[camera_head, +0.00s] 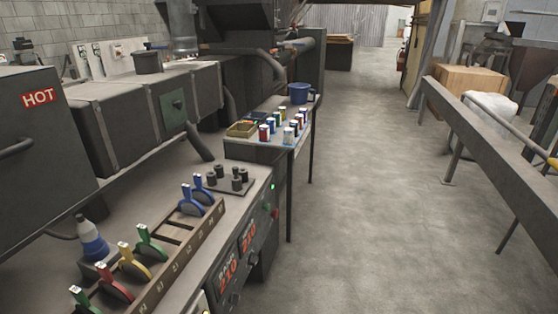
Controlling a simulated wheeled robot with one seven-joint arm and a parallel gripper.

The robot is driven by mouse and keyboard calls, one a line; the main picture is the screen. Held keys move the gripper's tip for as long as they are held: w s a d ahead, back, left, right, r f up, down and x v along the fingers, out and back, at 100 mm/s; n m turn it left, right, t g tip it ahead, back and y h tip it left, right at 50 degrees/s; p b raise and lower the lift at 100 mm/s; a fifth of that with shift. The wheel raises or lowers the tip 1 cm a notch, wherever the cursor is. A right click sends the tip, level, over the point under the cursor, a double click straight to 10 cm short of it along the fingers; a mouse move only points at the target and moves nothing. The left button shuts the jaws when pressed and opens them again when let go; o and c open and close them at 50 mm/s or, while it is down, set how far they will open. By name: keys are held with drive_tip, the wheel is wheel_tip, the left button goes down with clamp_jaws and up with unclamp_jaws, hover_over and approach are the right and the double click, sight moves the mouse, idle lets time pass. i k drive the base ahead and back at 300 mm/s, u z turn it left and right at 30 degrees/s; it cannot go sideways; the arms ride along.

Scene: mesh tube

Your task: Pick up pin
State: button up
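I cannot tell for certain which object is the pin. Several dark upright cylindrical pieces (237,183) stand on a dark plate (237,188) on the bench, right of the blue tools. A wooden rack (174,258) along the bench's front edge holds several upright tools: red (112,284), yellow (133,263), green (149,243) and blue (201,190). My gripper is not in view.
A grey box marked HOT (38,130) borders the bench (150,202) on the left. Beyond it, a small table (262,153) carries a blue mug (299,93), a shallow box (242,130) and several small coloured containers. A metal rail (495,155) stands right; the floor (365,190) between is clear.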

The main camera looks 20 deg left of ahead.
sight(235, 170)
drive_tip(key=u, duration=0.15)
drive_tip(key=i, duration=1.1)
drive_tip(key=u, duration=0.7)
drive_tip(key=i, duration=0.55)
drive_tip(key=u, duration=0.4)
